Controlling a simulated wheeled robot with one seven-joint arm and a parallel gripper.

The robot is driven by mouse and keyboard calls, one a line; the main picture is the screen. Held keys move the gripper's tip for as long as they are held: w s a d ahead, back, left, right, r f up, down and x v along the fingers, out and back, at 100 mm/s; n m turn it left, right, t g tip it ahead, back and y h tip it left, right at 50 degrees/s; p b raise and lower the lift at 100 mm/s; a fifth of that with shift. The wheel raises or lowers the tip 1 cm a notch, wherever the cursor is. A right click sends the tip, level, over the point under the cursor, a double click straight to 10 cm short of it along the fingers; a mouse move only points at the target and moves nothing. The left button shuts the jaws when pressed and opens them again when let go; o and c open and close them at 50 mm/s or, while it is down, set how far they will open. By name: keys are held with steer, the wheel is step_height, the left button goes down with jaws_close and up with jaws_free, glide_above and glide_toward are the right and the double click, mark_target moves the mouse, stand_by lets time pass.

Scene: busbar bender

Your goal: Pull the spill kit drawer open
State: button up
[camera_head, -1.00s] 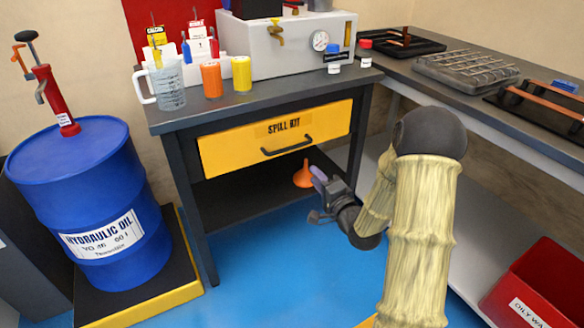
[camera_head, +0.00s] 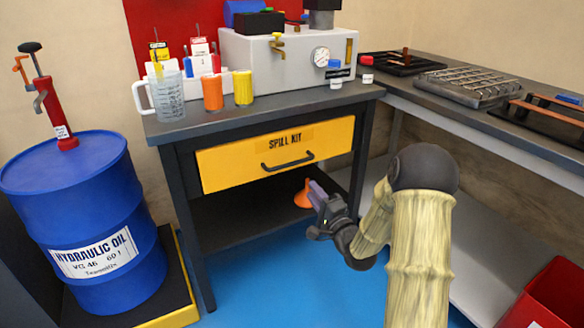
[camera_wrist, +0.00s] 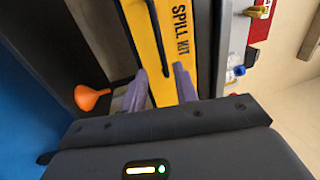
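The yellow spill kit drawer (camera_head: 225,165) sits shut under the dark workbench, with a black bar handle (camera_head: 288,162) across its front. My gripper (camera_head: 315,190) is below and to the right of the handle, apart from it. In the wrist view, the two purple fingers of my gripper (camera_wrist: 160,70) stand apart and empty, facing the yellow drawer front (camera_wrist: 152,45), which appears turned on its side.
An orange funnel (camera_head: 303,197) is on the shelf below the drawer. A blue oil drum (camera_head: 85,215) stands at left. A measuring jug (camera_head: 168,98) and orange and yellow cups are on the bench (camera_head: 270,108). A red bin (camera_head: 548,295) is at lower right.

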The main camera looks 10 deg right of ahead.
mark_target(292, 164)
steer(key=b+x, duration=0.4)
steer(key=x, duration=0.9)
steer(key=shift+w+a, duration=0.1)
steer(key=shift+w, duration=0.25)
jaws_close()
